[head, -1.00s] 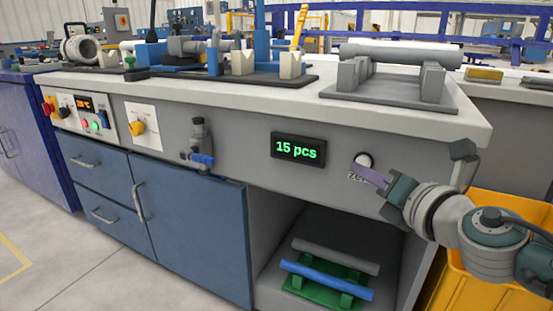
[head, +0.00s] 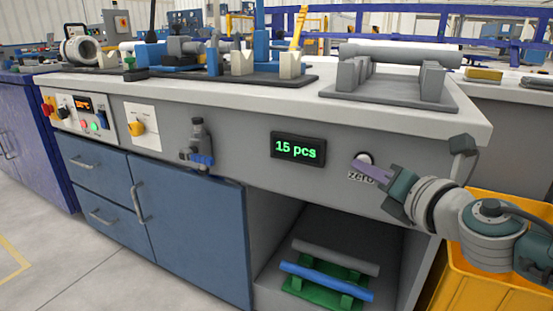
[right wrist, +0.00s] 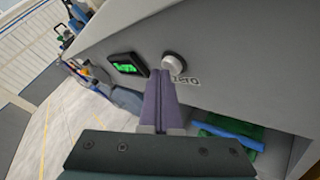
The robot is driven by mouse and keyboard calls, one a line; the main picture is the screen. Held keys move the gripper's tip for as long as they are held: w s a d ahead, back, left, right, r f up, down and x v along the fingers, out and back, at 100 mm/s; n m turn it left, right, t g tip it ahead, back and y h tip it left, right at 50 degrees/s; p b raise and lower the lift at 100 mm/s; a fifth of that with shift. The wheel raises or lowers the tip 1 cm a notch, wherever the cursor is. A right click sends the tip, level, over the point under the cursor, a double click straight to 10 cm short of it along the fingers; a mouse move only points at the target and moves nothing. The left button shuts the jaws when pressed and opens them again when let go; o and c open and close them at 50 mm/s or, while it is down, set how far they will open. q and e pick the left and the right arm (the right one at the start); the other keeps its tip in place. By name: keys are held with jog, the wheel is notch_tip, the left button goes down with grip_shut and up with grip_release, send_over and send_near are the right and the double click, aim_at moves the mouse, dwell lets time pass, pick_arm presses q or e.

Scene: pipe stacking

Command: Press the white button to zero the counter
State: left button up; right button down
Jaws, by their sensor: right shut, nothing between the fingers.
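The white button (head: 364,158) is on the grey front panel of the bench, above the word "zero". It also shows in the right wrist view (right wrist: 175,63), round with a dark ring. The counter display (head: 298,148) to its left reads "15 pcs" in green. My right gripper (head: 362,169) is shut and empty, its purple fingers pointing at the panel just below the button. In the right wrist view the fingertips (right wrist: 160,73) end close to the button's lower left edge; I cannot tell whether they touch it. My left gripper is not in view.
A grey pipe on a stand (head: 400,55) is on the bench top above the button. An open shelf below holds a grey pipe and a blue pipe (head: 325,281) on a green rack. A yellow bin (head: 470,285) stands under my right arm.

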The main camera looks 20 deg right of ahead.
jog(key=shift+w+d, duration=0.1)
jog(key=shift+d, duration=0.1)
jog(key=shift+a, duration=0.1)
dwell(0.4)
jog(key=shift+s+a, duration=0.55)
jog(key=shift+a, duration=0.05)
jog(key=shift+p, duration=0.3)
jog(key=s+a+p, duration=0.1)
jog(key=s+a, duration=0.2)
jog(key=shift+s+a, duration=0.1)
jog(key=shift+a, duration=0.3)
dwell(0.4)
